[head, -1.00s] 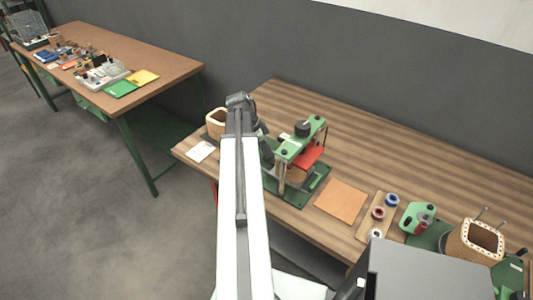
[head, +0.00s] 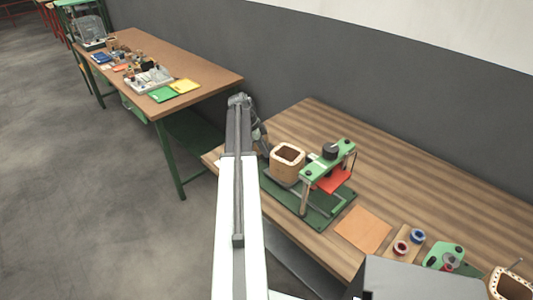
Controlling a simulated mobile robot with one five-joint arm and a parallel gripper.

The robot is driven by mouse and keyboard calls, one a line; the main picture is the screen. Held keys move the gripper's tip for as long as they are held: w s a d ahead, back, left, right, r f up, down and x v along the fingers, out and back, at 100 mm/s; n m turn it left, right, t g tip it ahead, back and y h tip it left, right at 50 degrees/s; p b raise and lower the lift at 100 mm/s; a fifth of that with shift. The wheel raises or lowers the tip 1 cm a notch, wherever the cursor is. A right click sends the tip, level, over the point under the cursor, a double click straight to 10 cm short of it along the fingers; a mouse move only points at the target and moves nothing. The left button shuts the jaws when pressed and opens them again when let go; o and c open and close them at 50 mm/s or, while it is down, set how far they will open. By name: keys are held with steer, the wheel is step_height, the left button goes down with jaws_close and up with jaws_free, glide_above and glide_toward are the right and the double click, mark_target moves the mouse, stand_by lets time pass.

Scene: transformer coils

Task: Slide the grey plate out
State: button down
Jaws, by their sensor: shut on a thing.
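My gripper (head: 263,146) is partly hidden behind my arm, at the left end of the green press (head: 345,150). Its jaws are shut, and the fingertips do not show clearly. A square wooden coil former (head: 288,160) with a dark opening stands upright just right of my gripper, at the left part of the green base (head: 313,219). It is outside the press frame. The grey plate is hard to make out, mostly covered by the former and my arm. Under the red pressing plate (head: 333,180), the space looks empty between grey rails.
An orange sheet (head: 363,230) and a board with blue and red spools (head: 402,246) lie right of the press. A green fixture (head: 444,256) and another former (head: 510,285) are farther right. The bench (head: 420,190) is clear behind the press.

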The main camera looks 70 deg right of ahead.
steer(key=shift+a, duration=0.15)
steer(key=c, duration=1.4)
jaws_free()
steer(key=shift+s, duration=0.1)
steer(key=shift+r, duration=0.1)
steer(key=d+p+v, duration=0.1)
steer(key=p+v, duration=0.6)
steer(key=shift+a+r, duration=0.3)
steer(key=shift+a, duration=0.15)
